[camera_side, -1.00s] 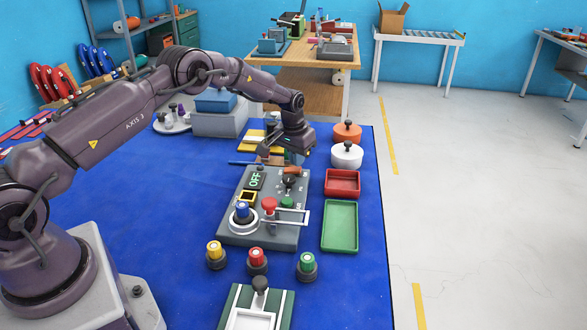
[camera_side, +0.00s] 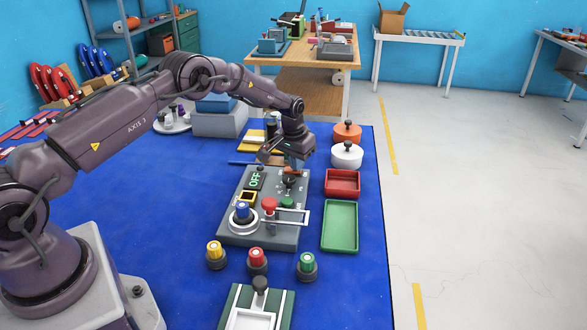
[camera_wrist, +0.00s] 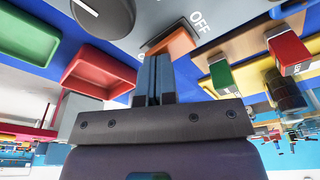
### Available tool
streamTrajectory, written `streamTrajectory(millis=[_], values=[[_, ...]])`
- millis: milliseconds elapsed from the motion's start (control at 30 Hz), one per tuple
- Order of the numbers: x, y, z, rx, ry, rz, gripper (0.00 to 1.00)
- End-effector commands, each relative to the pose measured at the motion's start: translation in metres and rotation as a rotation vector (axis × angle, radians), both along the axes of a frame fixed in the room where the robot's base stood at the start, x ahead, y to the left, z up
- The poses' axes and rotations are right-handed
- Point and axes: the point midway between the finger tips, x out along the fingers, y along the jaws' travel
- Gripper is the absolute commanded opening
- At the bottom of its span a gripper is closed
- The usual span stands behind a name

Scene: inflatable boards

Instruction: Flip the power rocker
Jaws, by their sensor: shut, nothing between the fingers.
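The grey control panel (camera_side: 259,229) lies on the blue mat, with a display (camera_side: 255,180) reading OFF in green. An orange rocker (camera_wrist: 181,43) shows in the wrist view at the panel's edge, beside a printed OFF label (camera_wrist: 198,22). My gripper (camera_wrist: 157,60) is shut and empty, its fingertips right at the rocker, partly covering it. I cannot tell whether they touch. In the side view my gripper (camera_side: 290,165) hangs low over the panel's far end and hides most of the rocker there.
A black selector knob (camera_side: 289,182) sits close to the gripper; red (camera_side: 269,205) and green (camera_side: 287,202) buttons and a blue knob (camera_side: 242,210) are nearer. A red tray (camera_side: 342,184), green tray (camera_side: 340,227) and white lidded pot (camera_side: 346,156) stand to the right.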

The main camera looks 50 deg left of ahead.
Motion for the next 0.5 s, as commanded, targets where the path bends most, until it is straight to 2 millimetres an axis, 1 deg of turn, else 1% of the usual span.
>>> streamTrajectory(millis=[67, 167, 500], values=[[-0.001, 0.000, -0.003, -0.001, 0.002, 0.001, 0.00], [-0.001, 0.000, -0.002, 0.000, 0.001, 0.001, 0.00], [0.000, 0.000, 0.025, 0.001, 0.000, 0.001, 0.00]])
